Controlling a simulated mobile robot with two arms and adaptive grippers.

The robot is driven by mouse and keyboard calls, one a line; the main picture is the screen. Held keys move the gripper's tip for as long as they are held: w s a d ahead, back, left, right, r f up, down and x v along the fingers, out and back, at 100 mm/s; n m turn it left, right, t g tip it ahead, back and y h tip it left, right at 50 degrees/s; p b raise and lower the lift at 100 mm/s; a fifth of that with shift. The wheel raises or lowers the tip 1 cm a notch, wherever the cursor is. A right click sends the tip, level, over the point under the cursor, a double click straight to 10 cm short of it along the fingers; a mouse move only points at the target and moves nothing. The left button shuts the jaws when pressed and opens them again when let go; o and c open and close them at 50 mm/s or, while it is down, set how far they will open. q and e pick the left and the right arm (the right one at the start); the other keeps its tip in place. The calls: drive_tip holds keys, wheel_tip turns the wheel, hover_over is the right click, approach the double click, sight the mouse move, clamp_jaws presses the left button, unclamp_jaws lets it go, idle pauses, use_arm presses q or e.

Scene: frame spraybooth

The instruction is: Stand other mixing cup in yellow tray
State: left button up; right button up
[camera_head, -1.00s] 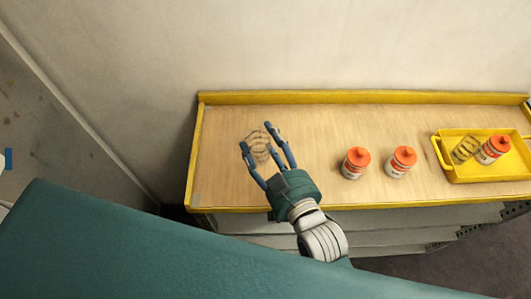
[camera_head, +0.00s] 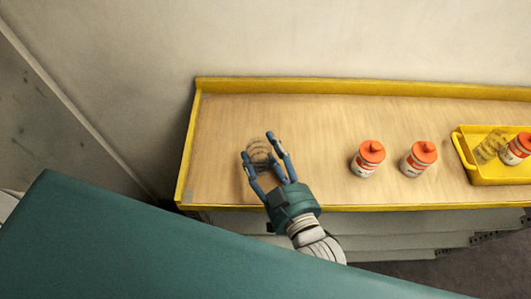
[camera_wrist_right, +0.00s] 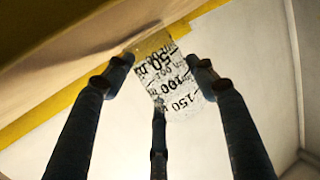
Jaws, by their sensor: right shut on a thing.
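A clear mixing cup with dark markings (camera_head: 258,152) is at the left part of the wooden bench top. My right gripper (camera_head: 261,147) is shut on this cup, its blue fingers on either side. In the right wrist view the cup (camera_wrist_right: 168,85) shows printed numbers between the fingers (camera_wrist_right: 162,72). I cannot tell whether its base touches the bench. The yellow tray (camera_head: 467,160) is at the right end of the bench, cut by the picture edge. Another clear mixing cup (camera_head: 490,147) is in it, beside an orange-capped bottle (camera_head: 517,149). My left gripper is not in view.
Two white bottles with orange caps, one (camera_head: 368,159) and another (camera_head: 418,159), stand on the bench between the gripper and the tray. A yellow raised edge (camera_head: 350,87) runs along the back wall. The bench top behind the bottles is clear.

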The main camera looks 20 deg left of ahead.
drive_tip(key=shift+s+f, duration=0.1)
drive_tip(key=o, duration=0.7)
drive_tip(key=shift+s, duration=0.1)
drive_tip(key=shift+o, duration=0.6)
